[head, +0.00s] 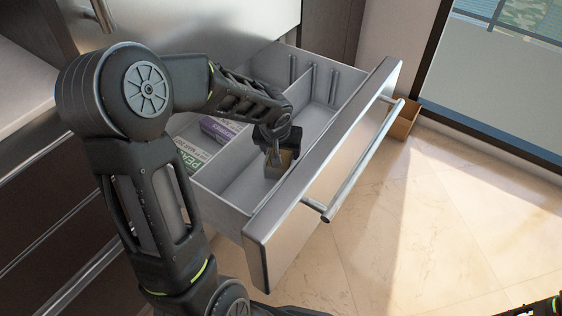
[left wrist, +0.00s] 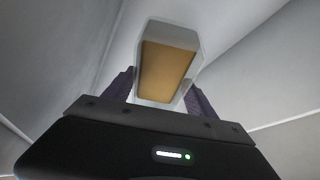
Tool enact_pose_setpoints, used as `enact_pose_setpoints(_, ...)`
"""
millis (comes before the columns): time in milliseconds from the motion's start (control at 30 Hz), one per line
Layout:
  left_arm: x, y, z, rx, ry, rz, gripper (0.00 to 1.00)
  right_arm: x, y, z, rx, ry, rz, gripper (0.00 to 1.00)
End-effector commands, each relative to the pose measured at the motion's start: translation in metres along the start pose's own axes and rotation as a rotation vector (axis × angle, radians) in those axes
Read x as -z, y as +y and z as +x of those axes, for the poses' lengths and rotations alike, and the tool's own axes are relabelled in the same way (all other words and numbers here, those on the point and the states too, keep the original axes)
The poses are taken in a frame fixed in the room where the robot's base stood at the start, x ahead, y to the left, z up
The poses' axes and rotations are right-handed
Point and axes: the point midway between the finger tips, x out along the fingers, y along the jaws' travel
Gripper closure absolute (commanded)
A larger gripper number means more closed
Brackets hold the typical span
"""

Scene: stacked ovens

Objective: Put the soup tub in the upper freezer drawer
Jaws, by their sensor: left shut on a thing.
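The soup tub (left wrist: 168,72) is a small pale container with a yellow-brown top, held between the two fingers in the left wrist view. My left gripper (head: 277,152) is shut on it, down inside the open drawer (head: 258,222). In the head view the tub (head: 279,166) shows just below the fingers, in the front compartment near the drawer front. Whether its base touches the drawer floor cannot be told. My right gripper is not in view; only a dark bit of my right arm shows at the bottom right corner.
Green and purple boxes (head: 218,130) lie in the compartment behind the divider. The drawer front carries a long bar handle (head: 362,165). A closed panel (head: 190,22) stands above the drawer. A cardboard box (head: 405,118) sits on the floor beyond; the tiled floor at right is clear.

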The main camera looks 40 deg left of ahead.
Motion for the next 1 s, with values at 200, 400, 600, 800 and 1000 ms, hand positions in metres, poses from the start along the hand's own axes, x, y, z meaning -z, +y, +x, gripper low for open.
enact_pose_setpoints(200, -0.015, 0.0, 0.036, 0.0, -0.001, 0.0, 0.94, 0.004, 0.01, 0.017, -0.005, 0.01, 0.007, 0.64)
enact_pose_setpoints(400, -0.017, 0.0, 0.04, -0.001, 0.0, 0.0, 0.94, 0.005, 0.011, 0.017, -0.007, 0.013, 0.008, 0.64)
enact_pose_setpoints(600, -0.017, 0.0, 0.041, -0.001, 0.0, -0.001, 0.94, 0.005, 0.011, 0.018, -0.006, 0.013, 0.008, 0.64)
enact_pose_setpoints(800, -0.018, 0.0, 0.043, 0.0, -0.001, -0.001, 0.29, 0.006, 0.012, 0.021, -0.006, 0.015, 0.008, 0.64)
enact_pose_setpoints(1000, -0.018, 0.0, 0.043, 0.0, -0.001, -0.001, 0.13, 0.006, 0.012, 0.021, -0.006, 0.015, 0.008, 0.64)
